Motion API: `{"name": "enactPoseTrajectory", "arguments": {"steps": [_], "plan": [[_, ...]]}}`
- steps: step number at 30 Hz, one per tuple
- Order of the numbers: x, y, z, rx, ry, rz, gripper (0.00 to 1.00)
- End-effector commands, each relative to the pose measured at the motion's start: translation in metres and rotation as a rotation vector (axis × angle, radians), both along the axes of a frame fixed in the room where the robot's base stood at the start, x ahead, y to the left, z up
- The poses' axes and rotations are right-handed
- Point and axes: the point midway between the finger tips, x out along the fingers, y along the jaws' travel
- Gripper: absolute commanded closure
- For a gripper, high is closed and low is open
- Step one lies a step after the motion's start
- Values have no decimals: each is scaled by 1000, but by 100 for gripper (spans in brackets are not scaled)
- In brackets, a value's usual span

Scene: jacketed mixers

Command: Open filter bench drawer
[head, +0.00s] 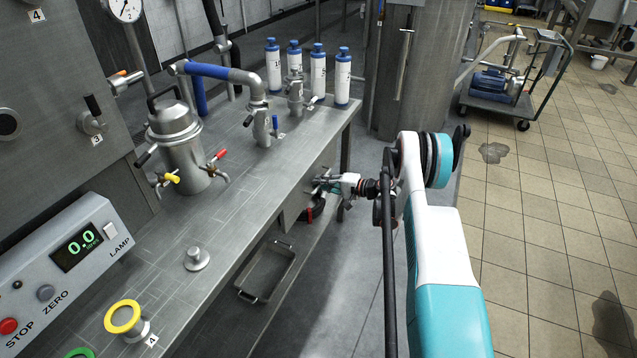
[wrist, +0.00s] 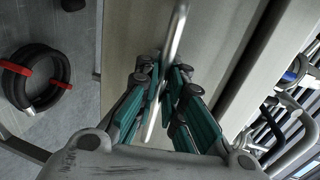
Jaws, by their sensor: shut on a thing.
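The filter bench (head: 240,190) is a long steel table running away from me in the head view. Its drawer front (head: 296,212) is a plain steel panel under the bench edge; the same panel fills the middle of the wrist view (wrist: 125,40). The drawer handle is a thin shiny bar (wrist: 178,28) that stands off the panel. My gripper (wrist: 160,88) is shut on this bar, which passes between its teal fingers. In the head view my gripper (head: 326,183) is small at the drawer front. I cannot tell how far the drawer stands out.
A black hose coil with red ties (wrist: 38,78) lies below the bench. An empty steel tray (head: 268,272) lies on the low shelf. A lidded vessel (head: 178,140) and several blue-capped cartridges (head: 342,78) stand on the bench.

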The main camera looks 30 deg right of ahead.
Motion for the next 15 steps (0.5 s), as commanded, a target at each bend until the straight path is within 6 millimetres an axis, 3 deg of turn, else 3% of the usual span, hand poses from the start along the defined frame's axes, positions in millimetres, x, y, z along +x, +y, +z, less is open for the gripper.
{"name": "enactPoseTrajectory", "arguments": {"steps": [5,15], "plan": [[-24,-20,0,-1,0,-4,100],[-95,-75,0,0,0,-5,100]]}}
